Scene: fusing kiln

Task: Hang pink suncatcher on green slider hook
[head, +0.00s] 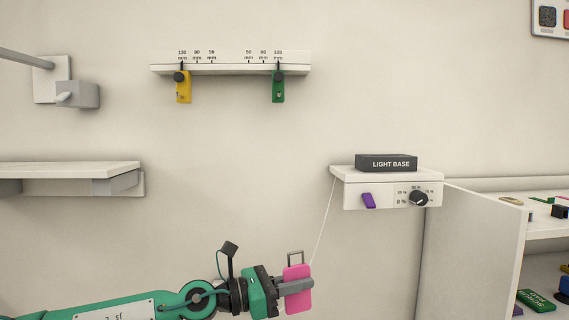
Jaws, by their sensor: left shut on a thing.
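The pink suncatcher (298,298) is a flat pink slab with a grey wire loop on its top, low in the middle of the head view. My left gripper (297,286) is shut on it and holds it upright, clear of any surface. The green slider hook (278,87) hangs at the right part of a white wall rail (230,69), near the 130 mm mark. It is well above the suncatcher and slightly to its left. A yellow slider (184,88) hangs at the rail's left part. My right gripper is not in view.
A shelf (342,174) at right carries a black light base (386,163), with a dial (419,198) on its front. A thin pale cord runs from this shelf down behind the suncatcher. An empty shelf (70,169) is at left. The wall below the rail is clear.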

